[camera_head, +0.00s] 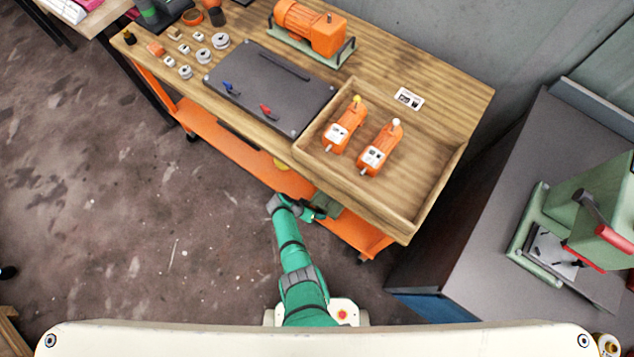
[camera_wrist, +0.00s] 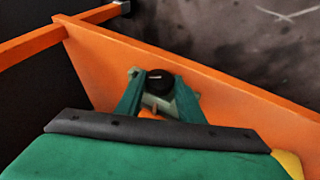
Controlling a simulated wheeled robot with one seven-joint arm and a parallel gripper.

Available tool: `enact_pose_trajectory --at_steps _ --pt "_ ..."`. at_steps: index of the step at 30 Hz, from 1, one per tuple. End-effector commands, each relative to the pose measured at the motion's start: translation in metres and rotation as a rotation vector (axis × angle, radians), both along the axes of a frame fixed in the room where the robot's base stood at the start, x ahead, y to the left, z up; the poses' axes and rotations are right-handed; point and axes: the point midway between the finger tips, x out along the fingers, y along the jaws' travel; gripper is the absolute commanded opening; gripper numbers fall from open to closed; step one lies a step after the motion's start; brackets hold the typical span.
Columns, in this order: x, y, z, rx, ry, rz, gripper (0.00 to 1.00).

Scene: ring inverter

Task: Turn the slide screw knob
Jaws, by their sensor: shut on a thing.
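The knob (camera_wrist: 160,76) shows in the wrist view as a small black round cap with a pale mark, on a grey-green mount (camera_wrist: 158,100) by an orange panel (camera_wrist: 110,60). My gripper (camera_wrist: 159,88) has its two green fingers on either side of it, shut on the knob. A small orange part shows just below the knob, between the fingers. In the head view my gripper (camera_head: 322,206) is low at the workbench's front side, below the tabletop, and the knob cannot be made out there.
The wooden workbench (camera_head: 385,65) has an orange lower shelf (camera_head: 225,138) close to my arm. Its tray (camera_head: 410,185) holds two orange devices (camera_head: 380,148). A dark board (camera_head: 270,85) lies beside it. A grey table (camera_head: 480,240) with a green press stands at the right. Open floor lies left.

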Motion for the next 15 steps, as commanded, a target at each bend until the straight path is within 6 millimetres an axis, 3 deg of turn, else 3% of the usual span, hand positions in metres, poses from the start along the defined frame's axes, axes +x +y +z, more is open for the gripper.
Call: enact_pose_trajectory --at_steps 15 --pt "-0.001 0.0026 -0.0006 -0.064 0.048 0.002 0.12"
